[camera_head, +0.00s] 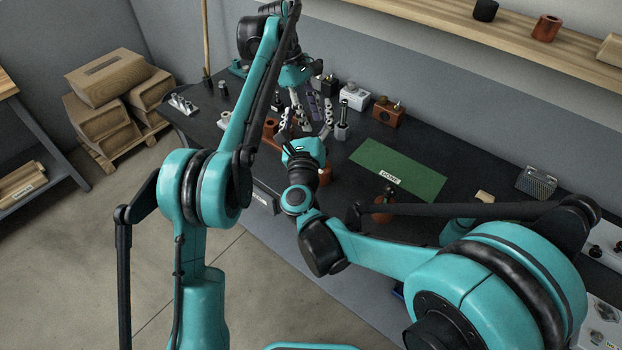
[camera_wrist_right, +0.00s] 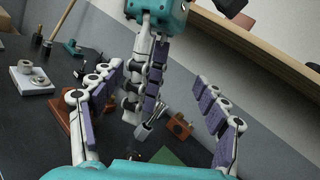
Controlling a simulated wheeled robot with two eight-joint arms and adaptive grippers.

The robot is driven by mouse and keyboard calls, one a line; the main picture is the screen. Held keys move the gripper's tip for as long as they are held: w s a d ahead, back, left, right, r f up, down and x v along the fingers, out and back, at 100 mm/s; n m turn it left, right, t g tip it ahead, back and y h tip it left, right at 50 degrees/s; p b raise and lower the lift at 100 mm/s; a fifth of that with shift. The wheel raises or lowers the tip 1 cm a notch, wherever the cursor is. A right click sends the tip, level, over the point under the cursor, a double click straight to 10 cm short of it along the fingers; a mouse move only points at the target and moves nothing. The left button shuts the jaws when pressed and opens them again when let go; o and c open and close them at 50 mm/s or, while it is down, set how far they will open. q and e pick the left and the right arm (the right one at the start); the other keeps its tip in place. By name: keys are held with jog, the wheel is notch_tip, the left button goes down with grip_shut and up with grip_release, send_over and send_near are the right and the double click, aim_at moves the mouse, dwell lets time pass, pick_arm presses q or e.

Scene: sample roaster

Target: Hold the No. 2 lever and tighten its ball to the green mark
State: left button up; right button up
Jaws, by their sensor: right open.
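My right gripper (camera_head: 307,112) is open over the dark bench, its purple-padded fingers spread wide; they also frame the right wrist view (camera_wrist_right: 158,75). My left gripper (camera_head: 304,96) reaches down just beyond it; in the right wrist view its fingers (camera_wrist_right: 146,85) hang close together, and I cannot tell whether they grip anything. A red-brown block (camera_head: 271,130) lies left of the right fingers. The No. 2 lever, its ball and green mark cannot be made out; the grippers may hide them.
A green mat marked DONE (camera_head: 417,177) lies to the right. A white box (camera_head: 354,97) and a brown box (camera_head: 387,112) stand near the wall. A red-brown base with a dark knob (camera_head: 382,210) is near the front edge. A shelf (camera_head: 460,30) runs above.

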notch_tip(320, 180, down, 9)
jog(key=d+m+g+h, duration=0.1)
jog(key=m+g+h, duration=0.25)
jog(key=m, duration=0.25)
jog(key=m+g+h, duration=0.2)
jog(key=m+g, duration=0.1)
jog(key=g, duration=0.1)
send_near(325, 174)
jog(key=w, duration=0.1)
jog(key=w+f, duration=0.1)
jog(key=w, duration=0.3)
jog(key=shift+f, duration=0.7)
jog(key=x, duration=0.7)
jog(key=shift+w+d, duration=0.1)
jog(key=shift+w, duration=0.1)
jog(key=c, duration=1.3)
jog(key=o, duration=1.2)
jog(key=shift+r, duration=0.3)
